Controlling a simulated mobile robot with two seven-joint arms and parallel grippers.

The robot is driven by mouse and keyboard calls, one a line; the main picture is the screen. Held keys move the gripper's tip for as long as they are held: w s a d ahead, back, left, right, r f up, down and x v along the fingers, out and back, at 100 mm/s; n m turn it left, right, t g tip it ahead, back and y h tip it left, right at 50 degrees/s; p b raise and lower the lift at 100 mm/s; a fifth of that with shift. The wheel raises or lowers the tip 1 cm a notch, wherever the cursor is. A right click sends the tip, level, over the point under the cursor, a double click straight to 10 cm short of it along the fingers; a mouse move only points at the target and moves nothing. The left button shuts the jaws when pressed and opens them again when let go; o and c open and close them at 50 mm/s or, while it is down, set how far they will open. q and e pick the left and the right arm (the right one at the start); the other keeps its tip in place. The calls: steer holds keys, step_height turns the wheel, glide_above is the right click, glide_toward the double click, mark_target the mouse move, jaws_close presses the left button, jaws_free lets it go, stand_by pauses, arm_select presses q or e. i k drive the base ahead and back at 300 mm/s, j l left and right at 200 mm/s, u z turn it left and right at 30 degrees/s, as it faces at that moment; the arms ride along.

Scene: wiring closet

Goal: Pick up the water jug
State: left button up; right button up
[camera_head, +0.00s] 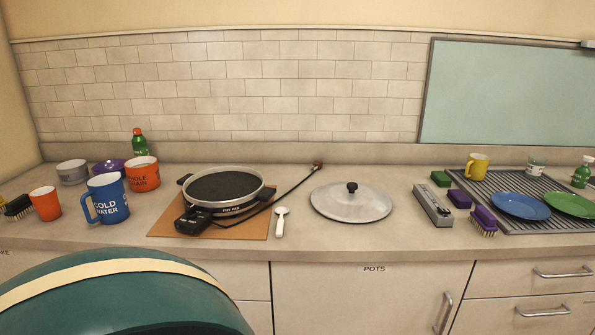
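The water jug is a blue jug (107,198) with white "COLD WATER" lettering and a handle on its left side. It stands upright on the left part of the counter. An orange cup (45,203) stands to its left. An orange "WHOLE GRAIN" container (142,175) stands close behind it to the right. Neither of my grippers is in view.
An electric skillet (222,188) with a cord sits on a brown board (166,223) right of the jug. A grey bowl (72,172) and purple bowl (108,167) stand behind. A large dark green rounded shape (120,300) fills the lower left foreground.

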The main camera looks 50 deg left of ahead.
mark_target(107, 193)
steer(key=u, duration=2.85)
steer(key=i+j+u, duration=0.3)
steer(key=i, duration=0.25)
steer(key=j, duration=0.1)
